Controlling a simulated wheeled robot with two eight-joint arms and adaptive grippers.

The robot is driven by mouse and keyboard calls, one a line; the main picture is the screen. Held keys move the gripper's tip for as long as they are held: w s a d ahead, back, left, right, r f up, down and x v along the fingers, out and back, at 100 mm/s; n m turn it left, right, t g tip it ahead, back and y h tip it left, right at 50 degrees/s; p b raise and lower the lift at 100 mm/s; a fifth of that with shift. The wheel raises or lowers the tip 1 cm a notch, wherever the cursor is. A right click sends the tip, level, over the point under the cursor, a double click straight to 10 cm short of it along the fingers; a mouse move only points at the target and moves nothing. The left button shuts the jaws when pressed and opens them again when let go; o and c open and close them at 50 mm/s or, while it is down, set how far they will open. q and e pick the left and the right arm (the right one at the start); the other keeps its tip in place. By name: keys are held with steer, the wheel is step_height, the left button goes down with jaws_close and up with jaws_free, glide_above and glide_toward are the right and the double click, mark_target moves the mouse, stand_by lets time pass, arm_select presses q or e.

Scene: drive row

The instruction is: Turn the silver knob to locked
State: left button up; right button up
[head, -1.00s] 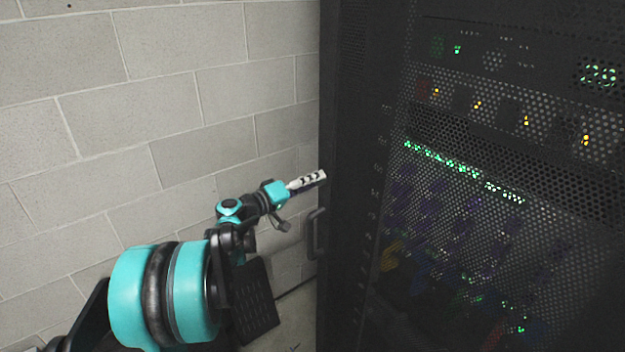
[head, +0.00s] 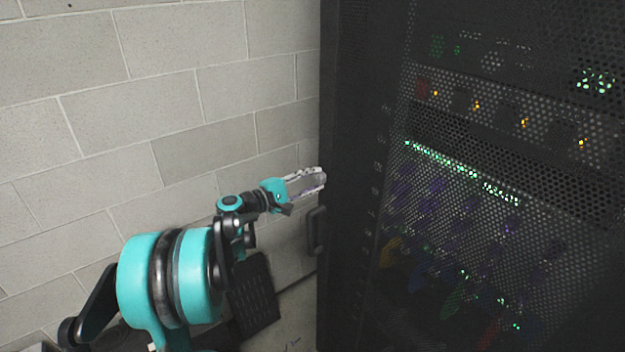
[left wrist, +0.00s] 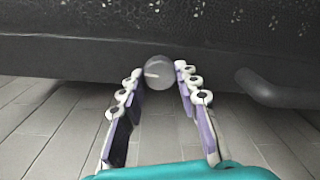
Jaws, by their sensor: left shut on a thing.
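The silver knob (left wrist: 158,73) is a round disc on the dark cabinet front in the left wrist view, with a pale line pointing towards the picture's left. My left gripper (left wrist: 157,77) has its two fingertips on either side of the knob and is shut on it. In the head view, my left gripper (head: 321,180) reaches the left edge of the dark cabinet (head: 345,120). My right gripper is not in view.
A dark bar handle (head: 316,230) stands out from the cabinet just below my left gripper; it also shows at the right in the left wrist view (left wrist: 272,90). A pale block wall (head: 180,80) lies left of the cabinet. The perforated cabinet front shows small lights.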

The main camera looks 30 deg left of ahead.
arm_select(q)
steer(key=shift+n, duration=0.8)
steer(key=o, duration=1.2)
steer(key=shift+c, duration=0.2)
steer(key=v, duration=1.2)
